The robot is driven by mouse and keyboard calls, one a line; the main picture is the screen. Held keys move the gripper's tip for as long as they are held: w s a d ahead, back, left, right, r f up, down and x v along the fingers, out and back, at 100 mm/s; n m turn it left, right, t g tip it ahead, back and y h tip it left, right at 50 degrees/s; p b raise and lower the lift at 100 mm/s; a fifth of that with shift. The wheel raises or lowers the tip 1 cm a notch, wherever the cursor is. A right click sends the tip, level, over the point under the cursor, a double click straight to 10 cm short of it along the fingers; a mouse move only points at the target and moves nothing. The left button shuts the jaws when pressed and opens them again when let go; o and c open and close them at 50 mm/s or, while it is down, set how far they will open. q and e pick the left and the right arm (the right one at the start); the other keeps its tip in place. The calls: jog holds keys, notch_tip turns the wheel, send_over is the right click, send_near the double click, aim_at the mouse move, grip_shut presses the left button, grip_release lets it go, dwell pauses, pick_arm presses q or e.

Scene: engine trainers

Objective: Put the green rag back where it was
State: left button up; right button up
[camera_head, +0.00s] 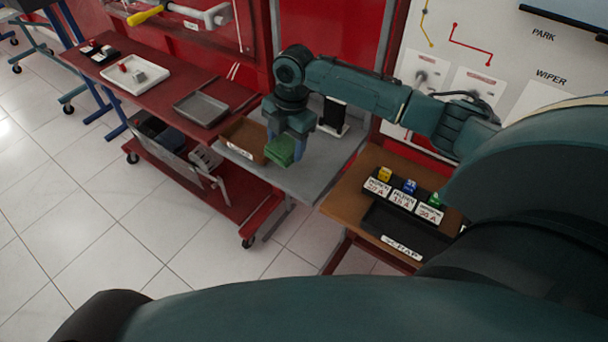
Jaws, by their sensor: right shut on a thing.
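The green rag (281,151) is a small folded green cloth. My right gripper (287,147) is shut on it and points down. The rag hangs over the left part of the grey table (305,177), close to the right side of a brown open box (246,136) with a white label on its front. I cannot tell whether the rag touches the table. Part of the rag is hidden behind the gripper's fingers. My left gripper is not in view.
A red cart (158,88) on the left carries a white tray (135,75) and a grey metal tray (201,103). A black upright object (333,115) stands behind the gripper. A wooden table (345,198) on the right holds yellow, blue and green fuses and a black scrap tray (398,232).

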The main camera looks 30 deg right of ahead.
aim_at(304, 170)
jog(key=s+d+r+h, duration=0.1)
jog(key=d+r, duration=0.1)
jog(key=d, duration=0.2)
jog(key=shift+n+g, duration=0.4)
notch_tip(304, 170, down, 9)
jog(key=shift+s+d+f+b, duration=0.1)
jog(key=shift+s+f+b, duration=0.1)
jog(key=shift+b, duration=0.3)
jog(key=o, duration=0.9)
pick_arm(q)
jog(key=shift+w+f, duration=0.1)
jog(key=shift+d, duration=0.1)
pick_arm(e)
jog(key=shift+r, duration=0.1)
